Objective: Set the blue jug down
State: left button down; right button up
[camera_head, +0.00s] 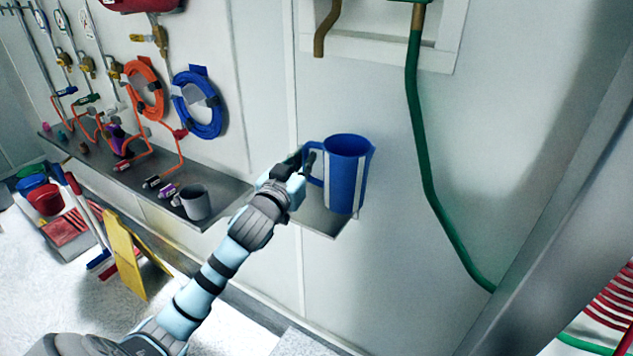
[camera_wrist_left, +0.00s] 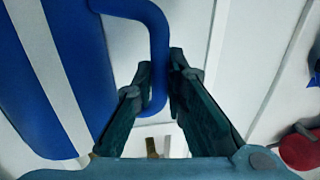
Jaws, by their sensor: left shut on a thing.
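The blue jug (camera_head: 345,177) is upright at the small grey shelf (camera_head: 325,222) on the white wall, its handle facing left. I cannot tell whether its base touches the shelf. My left gripper (camera_head: 306,166) reaches up from the lower left and is shut on the jug's handle. In the left wrist view the jug's blue side with a pale stripe (camera_wrist_left: 62,75) fills the left, and the fingers of my left gripper (camera_wrist_left: 162,95) close around the curved handle (camera_wrist_left: 157,40). My right gripper is not in view.
A longer grey shelf (camera_head: 140,183) to the left holds a grey mug (camera_head: 195,202) near its right end. Blue (camera_head: 198,103) and orange (camera_head: 144,88) hose coils hang above it. A green hose (camera_head: 424,160) hangs right of the jug. A yellow floor sign (camera_head: 124,255) stands below.

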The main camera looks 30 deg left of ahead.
pick_arm(q)
jog(key=w+a+r+n+g+y+p, duration=0.1)
jog(key=w+a+r+n+y, duration=0.1)
jog(key=a+r+n+y, duration=0.3)
jog(key=f, duration=0.3)
jog(key=f+m+b, duration=0.1)
jog(key=f, duration=0.3)
jog(key=f+m+h, duration=0.1)
jog(key=f, duration=0.3)
jog(key=shift+s+a, duration=0.25)
jog(key=shift+a, duration=0.15)
jog(key=shift+b, duration=0.35)
jog(key=c, duration=1.6)
grip_release()
jog(key=shift+c, duration=0.2)
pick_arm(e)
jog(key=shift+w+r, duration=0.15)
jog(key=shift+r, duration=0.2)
